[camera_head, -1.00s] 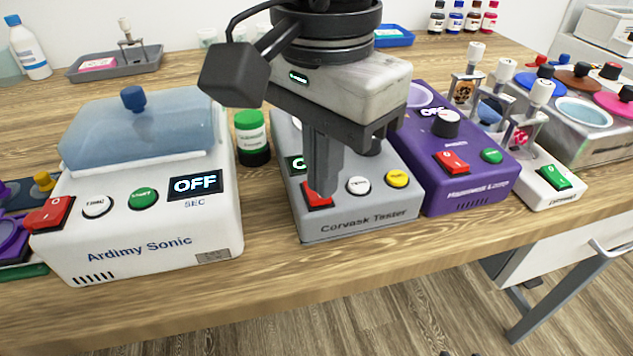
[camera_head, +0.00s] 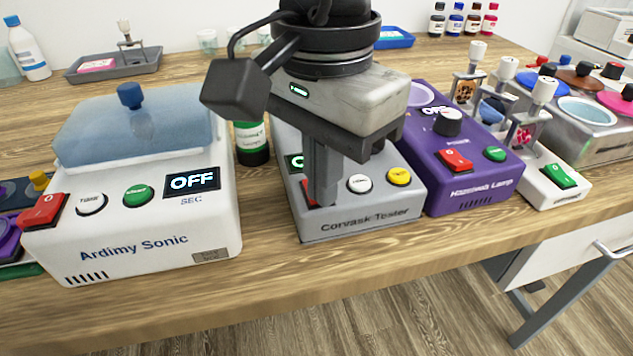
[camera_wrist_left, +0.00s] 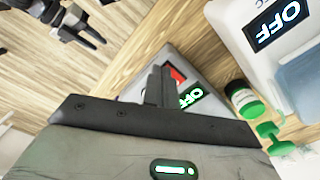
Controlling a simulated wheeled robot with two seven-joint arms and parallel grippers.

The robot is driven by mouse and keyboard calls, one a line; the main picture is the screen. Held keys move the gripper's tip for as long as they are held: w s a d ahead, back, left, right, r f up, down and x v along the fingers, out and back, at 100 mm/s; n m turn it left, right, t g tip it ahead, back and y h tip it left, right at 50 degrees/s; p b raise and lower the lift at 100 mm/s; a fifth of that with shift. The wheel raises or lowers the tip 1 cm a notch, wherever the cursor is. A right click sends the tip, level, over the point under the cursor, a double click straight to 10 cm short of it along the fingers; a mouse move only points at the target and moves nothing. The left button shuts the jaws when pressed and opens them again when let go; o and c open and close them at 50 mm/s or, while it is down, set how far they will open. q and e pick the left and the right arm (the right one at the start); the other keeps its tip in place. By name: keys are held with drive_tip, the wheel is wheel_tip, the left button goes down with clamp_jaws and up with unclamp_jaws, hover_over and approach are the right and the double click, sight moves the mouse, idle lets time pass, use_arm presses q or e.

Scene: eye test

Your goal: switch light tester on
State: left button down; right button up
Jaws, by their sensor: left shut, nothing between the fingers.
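The light tester is the grey Corvask Tester (camera_head: 340,228) on the wooden table, also in the left wrist view (camera_wrist_left: 213,88). Its red switch (camera_head: 308,187) is mostly hidden behind my fingers in the head view; part of it shows in the left wrist view (camera_wrist_left: 178,75). Its display (camera_wrist_left: 191,97) reads OFF in the left wrist view. A white and a yellow button sit right of the switch. My left gripper (camera_head: 320,202) is shut and empty, pointing down, fingertips at the switch. I cannot tell whether they touch it.
The white Ardimy Sonic device (camera_head: 140,243) stands to the left, its display reading OFF. A purple Lamp device (camera_head: 470,195) stands close on the right. A green-capped bottle (camera_head: 252,150) is just behind left. The table's front strip (camera_head: 300,268) is clear.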

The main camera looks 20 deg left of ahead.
use_arm(q)
drive_tip(key=shift+f, duration=0.2)
wheel_tip(320, 180, up, 7)
drive_tip(key=p, duration=0.5)
drive_tip(key=shift+p, duration=0.3)
idle(0.4)
